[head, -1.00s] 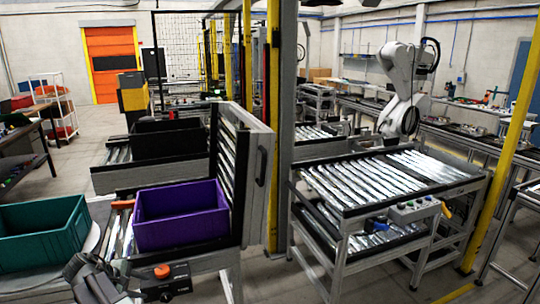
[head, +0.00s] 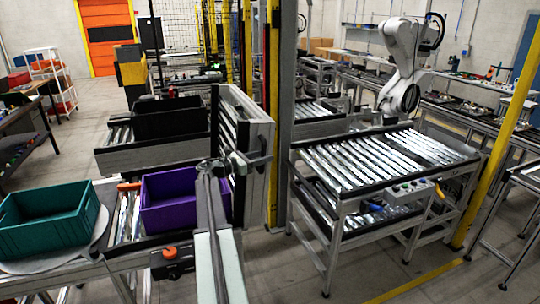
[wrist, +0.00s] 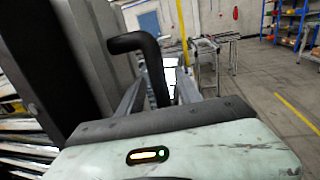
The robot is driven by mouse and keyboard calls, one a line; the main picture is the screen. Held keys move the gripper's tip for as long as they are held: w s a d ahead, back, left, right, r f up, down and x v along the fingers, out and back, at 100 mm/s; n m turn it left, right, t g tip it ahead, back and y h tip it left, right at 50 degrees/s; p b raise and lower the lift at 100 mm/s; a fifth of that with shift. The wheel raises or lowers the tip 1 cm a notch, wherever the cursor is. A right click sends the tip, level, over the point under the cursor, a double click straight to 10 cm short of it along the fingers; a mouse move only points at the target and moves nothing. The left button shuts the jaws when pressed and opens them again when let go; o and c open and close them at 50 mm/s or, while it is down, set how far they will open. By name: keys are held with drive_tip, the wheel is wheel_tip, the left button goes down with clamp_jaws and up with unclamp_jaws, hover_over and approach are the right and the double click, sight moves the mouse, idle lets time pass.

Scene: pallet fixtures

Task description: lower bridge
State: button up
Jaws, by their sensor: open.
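The bridge (head: 250,132) is a grey roller conveyor section standing upright on its hinged end, beside the purple crate. Its panel fills the left of the wrist view (wrist: 92,60). A black bent handle (wrist: 152,62) sticks out from the panel. My gripper (head: 243,162) is at the panel's outer face, at handle height. In the wrist view its two fingers are apart, with the handle between them. I cannot tell whether either finger touches it. In the head view my gripper and arm hide most of the handle.
A purple crate (head: 170,217) sits on the left conveyor, and a teal crate (head: 50,228) on a round plate left of it. A roller table (head: 375,165) stands across the gap to the right. A yellow post (head: 497,140) stands beside it.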

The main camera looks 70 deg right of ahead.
drive_tip(key=shift+x, duration=1.45)
clamp_jaws()
drive_tip(key=shift+w, duration=0.1)
